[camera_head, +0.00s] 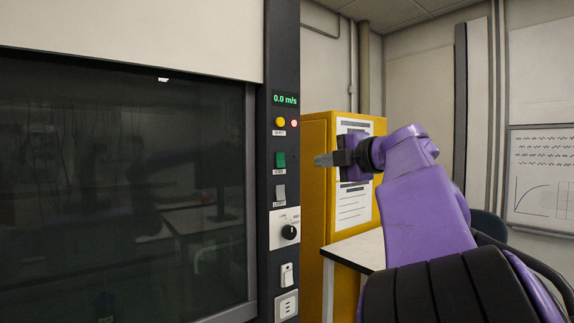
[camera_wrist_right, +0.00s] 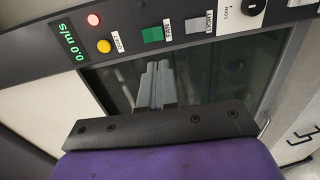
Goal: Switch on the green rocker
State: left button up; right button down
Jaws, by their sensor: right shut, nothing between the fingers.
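The green rocker (camera_head: 280,160) sits on the dark control column of the fume hood, below the yellow button and above the grey light rocker (camera_head: 280,192). It also shows in the right wrist view (camera_wrist_right: 152,34), with a "FAN" label beside it. My right gripper (camera_head: 318,161) is shut and empty, to the right of the column at about the rocker's height in the head view. In the wrist view its fingers (camera_wrist_right: 158,68) point toward the panel, just below the green rocker in the picture. My left gripper is not in view.
The display (camera_head: 286,99) reads 0.0 m/s, with a yellow button (camera_head: 280,122) and a red lamp (camera_head: 294,123) below it. A black knob (camera_head: 289,232) and sockets sit lower. The glass sash (camera_head: 120,190) fills the left. A yellow cabinet (camera_head: 316,215) and white table (camera_head: 358,250) stand at right.

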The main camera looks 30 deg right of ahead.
aim_at(281, 166)
jog(key=w+p, duration=0.1)
jog(key=w, duration=0.3)
jog(key=w+f+p, duration=0.1)
jog(key=w+p, duration=0.1)
jog(key=w, duration=0.2)
jog(key=w+a+p, duration=0.1)
jog(key=w+p, duration=0.1)
jog(key=w, duration=0.2)
jog(key=shift+w+f, duration=0.15)
jog(key=shift+w, duration=0.1)
jog(key=shift+w+f, duration=0.25)
jog(key=shift+w, duration=0.35)
jog(key=shift+s, duration=0.1)
